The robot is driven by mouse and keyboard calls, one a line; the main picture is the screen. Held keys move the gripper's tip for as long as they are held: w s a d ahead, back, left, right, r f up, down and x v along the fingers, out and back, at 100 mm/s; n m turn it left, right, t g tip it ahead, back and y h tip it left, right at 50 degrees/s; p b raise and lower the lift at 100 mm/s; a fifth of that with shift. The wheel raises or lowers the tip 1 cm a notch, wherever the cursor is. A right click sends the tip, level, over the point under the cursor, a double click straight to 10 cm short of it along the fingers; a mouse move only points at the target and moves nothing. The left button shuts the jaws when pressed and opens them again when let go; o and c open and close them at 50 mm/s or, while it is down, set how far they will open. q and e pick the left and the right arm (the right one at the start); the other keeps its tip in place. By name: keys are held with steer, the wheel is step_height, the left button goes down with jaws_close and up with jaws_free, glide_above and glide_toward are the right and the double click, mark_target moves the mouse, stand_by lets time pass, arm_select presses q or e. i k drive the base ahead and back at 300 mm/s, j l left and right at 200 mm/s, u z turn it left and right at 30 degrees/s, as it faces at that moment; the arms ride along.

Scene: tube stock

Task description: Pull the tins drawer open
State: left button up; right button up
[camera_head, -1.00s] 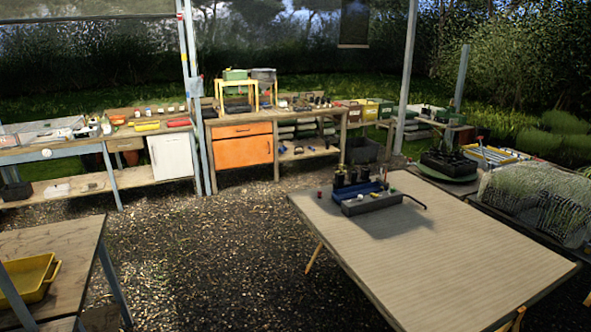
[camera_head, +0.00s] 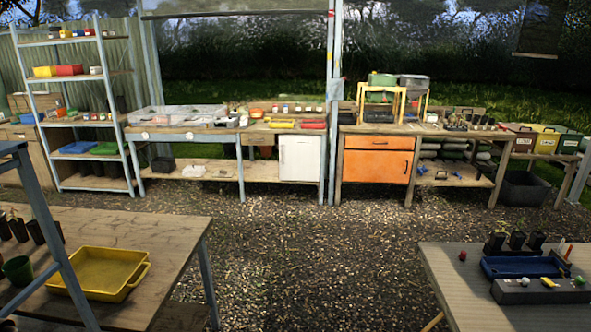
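The orange cabinet under the far bench has a drawer (camera_head: 379,142) at its top, which is shut, and a shut door (camera_head: 377,167) below it. A plain wooden drawer front (camera_head: 257,139) shows under the bench left of it, beside a white cabinet (camera_head: 301,158). I cannot read any label that tells which is the tins drawer. All of these stand across the gravel, well away from me. Neither of my grippers shows in the view.
Open gravel (camera_head: 290,240) lies between me and the far benches. A wooden table with a yellow tray (camera_head: 102,271) is at the near left. A table with a blue tray (camera_head: 520,266) is at the near right. A shelf rack (camera_head: 88,148) stands at the far left.

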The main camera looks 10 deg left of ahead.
mark_target(28, 135)
steer(key=i+u, duration=0.35)
steer(key=i, duration=2.85)
steer(key=i+l+u, duration=0.1)
steer(key=i, duration=0.7)
steer(key=i+l+u, duration=0.1)
steer(key=i, duration=0.7)
steer(key=i+j+u, duration=0.1)
steer(key=i+u, duration=0.65)
steer(key=i+l+u, duration=0.2)
steer(key=i+u, duration=0.2)
steer(key=i+j+u, duration=0.15)
steer(key=i+u, duration=1.05)
steer(key=i+l+u, duration=0.1)
steer(key=i+u, duration=0.35)
steer(key=i, duration=1)
steer(key=i+j+z, duration=0.2)
steer(key=i, duration=1.45)
steer(key=i+l+z, duration=0.1)
steer(key=i+z, duration=0.25)
steer(key=i, duration=0.4)
steer(key=i+j+z, duration=0.1)
steer(key=i+z, duration=0.2)
steer(key=i, duration=0.4)
